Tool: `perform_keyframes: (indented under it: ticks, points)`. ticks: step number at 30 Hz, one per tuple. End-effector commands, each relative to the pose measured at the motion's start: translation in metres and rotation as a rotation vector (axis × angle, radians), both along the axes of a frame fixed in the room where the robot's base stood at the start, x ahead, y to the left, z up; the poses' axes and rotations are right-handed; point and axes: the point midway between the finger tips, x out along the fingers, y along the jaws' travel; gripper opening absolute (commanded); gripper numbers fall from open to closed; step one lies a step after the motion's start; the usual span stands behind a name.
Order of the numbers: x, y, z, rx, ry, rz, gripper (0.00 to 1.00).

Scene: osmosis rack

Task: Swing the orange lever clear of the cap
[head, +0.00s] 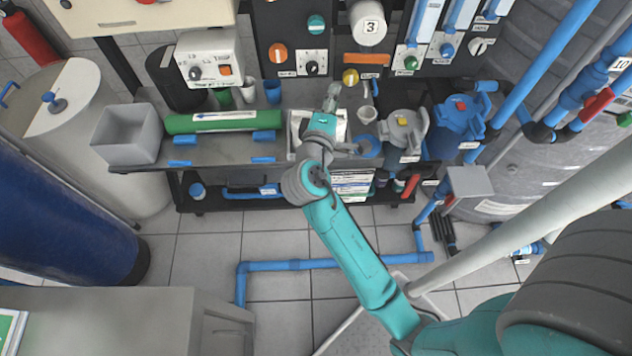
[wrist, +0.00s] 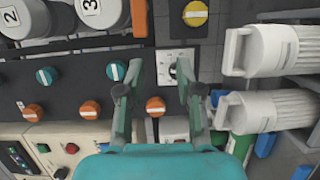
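The orange lever (head: 367,59) lies level across the panel just below the white cap marked 3 (head: 369,23) in the head view. In the wrist view an orange bar that looks like the lever (wrist: 138,18) stands just right of the cap marked 3 (wrist: 97,12), at the top edge and partly cut off. My gripper (head: 333,92) is below and left of the lever, apart from it, over the bench. In the wrist view my gripper (wrist: 156,88) has its two fingers spread with nothing held between them.
A yellow knob (head: 350,76) sits just below the lever's left end. Orange and teal knobs are on the dark panel to its left. Flow tubes (head: 423,22) stand to the right. The bench below holds a green cylinder (head: 222,121), a grey bin (head: 127,136) and several small cups.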

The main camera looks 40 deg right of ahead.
Motion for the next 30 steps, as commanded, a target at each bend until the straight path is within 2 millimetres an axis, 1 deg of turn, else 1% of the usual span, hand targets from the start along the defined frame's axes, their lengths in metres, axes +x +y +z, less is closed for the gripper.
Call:
perform_keyframes:
  ticks: [1, 3, 11, 18, 30]
  points:
    - [-0.003, 0.005, -0.008, 0.011, 0.004, 0.024, 0.35]
    - [-0.005, 0.013, -0.017, 0.027, 0.003, 0.06, 0.35]
    - [-0.016, 0.04, -0.05, 0.097, -0.001, 0.185, 0.35]
    - [-0.032, 0.067, -0.077, 0.173, -0.005, 0.292, 0.35]
    - [-0.065, 0.109, -0.113, 0.315, -0.019, 0.45, 0.35]
